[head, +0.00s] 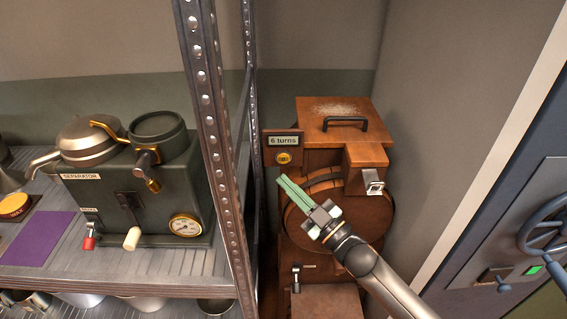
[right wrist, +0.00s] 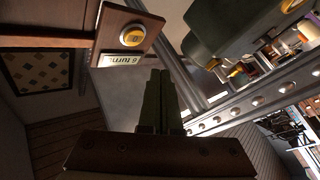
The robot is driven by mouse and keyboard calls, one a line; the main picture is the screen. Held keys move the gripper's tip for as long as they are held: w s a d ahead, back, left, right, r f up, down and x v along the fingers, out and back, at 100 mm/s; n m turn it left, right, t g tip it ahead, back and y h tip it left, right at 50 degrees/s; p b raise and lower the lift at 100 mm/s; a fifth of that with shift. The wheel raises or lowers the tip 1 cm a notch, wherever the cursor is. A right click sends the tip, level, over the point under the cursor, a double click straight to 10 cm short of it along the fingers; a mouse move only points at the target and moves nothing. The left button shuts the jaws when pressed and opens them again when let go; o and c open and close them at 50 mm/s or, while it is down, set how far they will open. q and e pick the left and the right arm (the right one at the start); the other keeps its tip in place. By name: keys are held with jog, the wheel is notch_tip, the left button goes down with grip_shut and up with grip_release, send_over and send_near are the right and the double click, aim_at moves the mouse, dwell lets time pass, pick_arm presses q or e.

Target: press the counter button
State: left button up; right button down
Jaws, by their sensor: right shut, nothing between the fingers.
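The counter is a small wooden board (head: 271,146) with a label reading "6 turns" on the left side of a wooden drum machine (head: 350,160). Its round yellow button (head: 284,158) sits below the label. My right gripper (head: 283,181) is shut and empty, its green fingers pointing up-left, with the tips a little below the button in the picture. In the right wrist view the button (right wrist: 133,36) shows above and left of the shut fingertips (right wrist: 160,72), apart from them. My left gripper is not in view.
A metal shelf post (head: 215,140) stands just left of the counter. A dark green separator (head: 135,195) with a gauge is on the shelf. A grey-blue door with a handwheel (head: 545,225) is at the right.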

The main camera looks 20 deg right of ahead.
aim_at(278, 158)
jog(key=shift+w+d+b, duration=0.25)
jog(key=shift+w+d, duration=0.05)
jog(key=shift+w, duration=0.7)
jog(key=shift+w+d+b, duration=0.25)
jog(key=shift+w+d, duration=0.05)
jog(key=shift+w, duration=0.65)
dwell(0.5)
jog(key=shift+w+d, duration=0.15)
jog(key=shift+w, duration=0.25)
jog(key=shift+w+d, duration=0.1)
jog(key=shift+w, duration=0.3)
dwell(0.6)
dwell(0.3)
jog(key=shift+s+a, duration=0.25)
jog(key=shift+s, duration=0.55)
jog(key=shift+p, duration=0.3)
